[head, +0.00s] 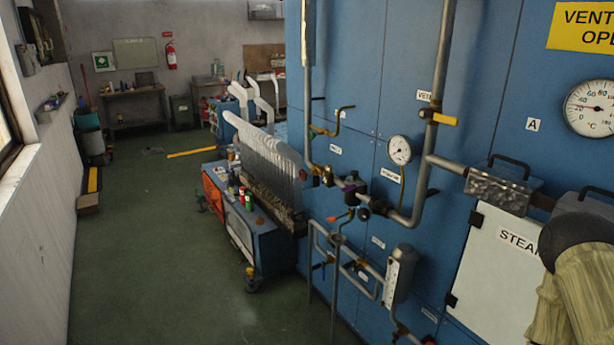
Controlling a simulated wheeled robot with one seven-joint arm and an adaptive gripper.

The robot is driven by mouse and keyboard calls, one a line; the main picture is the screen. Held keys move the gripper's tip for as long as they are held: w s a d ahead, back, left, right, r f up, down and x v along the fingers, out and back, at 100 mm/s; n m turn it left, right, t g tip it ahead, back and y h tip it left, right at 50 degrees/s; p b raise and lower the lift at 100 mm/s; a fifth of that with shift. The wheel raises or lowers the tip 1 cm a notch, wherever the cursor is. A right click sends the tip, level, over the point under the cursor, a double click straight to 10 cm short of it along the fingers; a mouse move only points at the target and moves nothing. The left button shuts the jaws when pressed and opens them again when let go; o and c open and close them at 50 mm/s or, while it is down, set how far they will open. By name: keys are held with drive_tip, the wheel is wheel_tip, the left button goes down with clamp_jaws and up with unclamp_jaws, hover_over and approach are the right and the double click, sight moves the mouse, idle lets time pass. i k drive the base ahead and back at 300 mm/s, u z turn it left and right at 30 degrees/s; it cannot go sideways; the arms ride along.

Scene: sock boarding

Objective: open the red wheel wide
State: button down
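I cannot clearly make out a red wheel in the head view. A small orange-red handle (332,219) sits on the lower pipework of the blue machine, below a purple-dark fitting (350,189). A small reddish part (303,174) also shows on the pipework, at the left; its shape is too small to tell. A part of my arm in a beige sleeve, with a dark joint, fills the lower right corner. My gripper's fingers do not show.
The blue machine (345,60) carries pipes, a pressure gauge (399,150), a yellow lever (445,119) and a white steam door (500,280). A blue-sided cart (272,240) with white sock boards (270,155) stands at its left. Green floor (150,250) is clear further left.

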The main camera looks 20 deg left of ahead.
sight(302, 175)
drive_tip(key=u, duration=2.15)
drive_tip(key=i, duration=2.95)
drive_tip(key=z, duration=1.7)
